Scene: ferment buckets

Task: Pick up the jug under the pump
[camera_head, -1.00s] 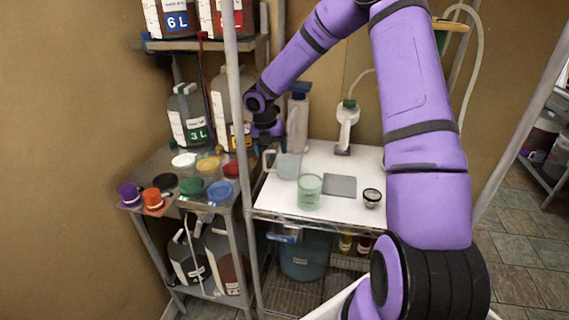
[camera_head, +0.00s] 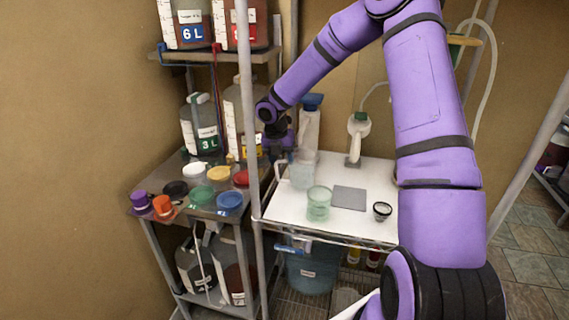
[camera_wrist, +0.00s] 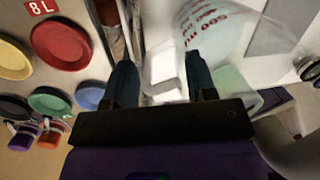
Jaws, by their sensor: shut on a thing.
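The clear jug (camera_head: 303,173) is at the back left of the white tabletop, below and left of the white pump (camera_head: 357,132) in the head view. My gripper (camera_wrist: 162,72) is shut on the jug's pale handle, with one dark finger on each side of it. The jug's body (camera_wrist: 222,30), with red print, shows beyond the fingers at the upper right of the wrist view. In the head view my gripper (camera_head: 281,146) is at the jug's left, partly hidden by the wrist. I cannot tell whether the jug's base touches the table.
A green-tinted cup (camera_head: 319,204) stands close in front of the jug. A grey pad (camera_head: 349,198) and a small dark-rimmed cup (camera_head: 382,211) lie to the right. A metal post (camera_head: 249,120) and a shelf with coloured lids (camera_head: 230,201) are at the left.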

